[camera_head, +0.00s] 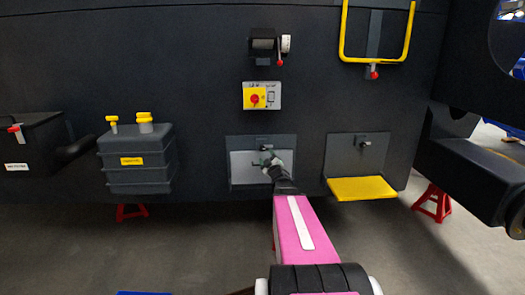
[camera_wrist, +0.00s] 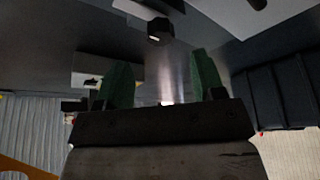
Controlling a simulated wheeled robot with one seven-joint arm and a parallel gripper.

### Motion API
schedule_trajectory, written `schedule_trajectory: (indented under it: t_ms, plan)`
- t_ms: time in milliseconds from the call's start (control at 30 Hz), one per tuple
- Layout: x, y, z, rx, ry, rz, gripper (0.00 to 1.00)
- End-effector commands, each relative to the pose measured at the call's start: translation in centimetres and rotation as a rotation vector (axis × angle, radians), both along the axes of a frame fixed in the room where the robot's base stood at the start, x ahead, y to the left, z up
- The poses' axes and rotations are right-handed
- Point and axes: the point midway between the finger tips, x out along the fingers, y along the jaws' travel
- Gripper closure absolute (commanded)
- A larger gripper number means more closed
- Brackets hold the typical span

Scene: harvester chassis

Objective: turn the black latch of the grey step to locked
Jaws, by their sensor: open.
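The grey step (camera_head: 242,170) is a light grey plate upright against a darker backing plate, low on the dark chassis wall in the head view. My gripper (camera_head: 269,160) is in front of it and covers part of it. In the wrist view my gripper (camera_wrist: 163,80) shows two green fingers, spread apart with nothing between them. A black latch (camera_wrist: 160,31) with a small pale mark stands just beyond the fingertips, roughly midway between them and apart from them. In the head view this latch is mostly hidden behind my gripper, and I cannot tell its turn clearly.
A yellow step (camera_head: 362,188) is folded out at the right, with its own latch (camera_head: 365,144) above. A dark tank (camera_head: 137,165) with yellow caps is at the left. A red-and-yellow switch (camera_head: 255,97) sits above. Red stands (camera_head: 432,202) are on the floor.

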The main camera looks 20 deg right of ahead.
Motion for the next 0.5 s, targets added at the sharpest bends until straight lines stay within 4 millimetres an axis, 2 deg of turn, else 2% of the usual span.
schedule_trajectory:
  t_ms: [33, 233, 400, 500]
  plan:
    - [1.3, -0.1, 0.2, 0.0, -0.001, 0.001, 0.37]
    - [4.7, 0.0, 1.2, 0.001, -0.001, 0.001, 0.37]
    - [6.4, 0.0, 1.7, 0.001, 0.0, 0.0, 0.37]
    - [6.7, 0.0, 1.8, 0.001, 0.001, 0.0, 0.37]
